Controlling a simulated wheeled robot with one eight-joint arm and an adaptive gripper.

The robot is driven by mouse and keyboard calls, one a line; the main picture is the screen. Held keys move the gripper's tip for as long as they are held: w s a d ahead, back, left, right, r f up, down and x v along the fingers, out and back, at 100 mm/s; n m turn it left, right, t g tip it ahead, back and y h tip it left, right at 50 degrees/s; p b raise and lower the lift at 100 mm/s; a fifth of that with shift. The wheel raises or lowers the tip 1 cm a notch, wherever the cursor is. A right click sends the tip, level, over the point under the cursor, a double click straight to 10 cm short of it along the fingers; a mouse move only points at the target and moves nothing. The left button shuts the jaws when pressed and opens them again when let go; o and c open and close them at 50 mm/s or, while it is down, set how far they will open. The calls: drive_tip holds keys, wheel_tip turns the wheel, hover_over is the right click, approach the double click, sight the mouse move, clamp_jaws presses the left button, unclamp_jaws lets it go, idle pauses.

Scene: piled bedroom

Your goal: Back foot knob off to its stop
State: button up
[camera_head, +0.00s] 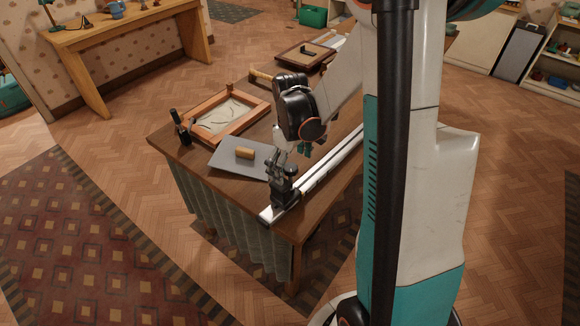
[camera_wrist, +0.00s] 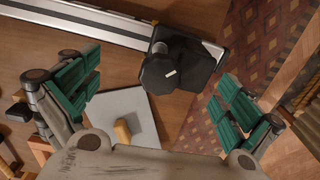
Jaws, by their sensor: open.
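A dark knob (camera_wrist: 160,72) with a short white mark sits on a black foot (camera_wrist: 193,62) at the end of a pale rail (camera_wrist: 85,18) in the wrist view. In the head view the black foot (camera_head: 285,192) stands at the near end of the rail (camera_head: 322,172), along the table's right side. My gripper (camera_wrist: 155,97) is open, its green-padded fingers spread wide on either side of the knob and apart from it. In the head view my gripper (camera_head: 290,150) hangs just above the foot and partly hides the knob.
A grey sheet (camera_head: 225,163) bearing a small wooden block (camera_head: 245,153) lies left of the foot. A wooden frame (camera_head: 200,113) and a dark upright tool (camera_head: 181,127) are farther left on the table (camera_head: 168,146). Floor left of the table is clear.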

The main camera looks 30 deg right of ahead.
drive_tip(key=shift+r+p, duration=2.45)
drive_tip(key=shift+r, duration=1.15)
drive_tip(key=shift+f, duration=0.1)
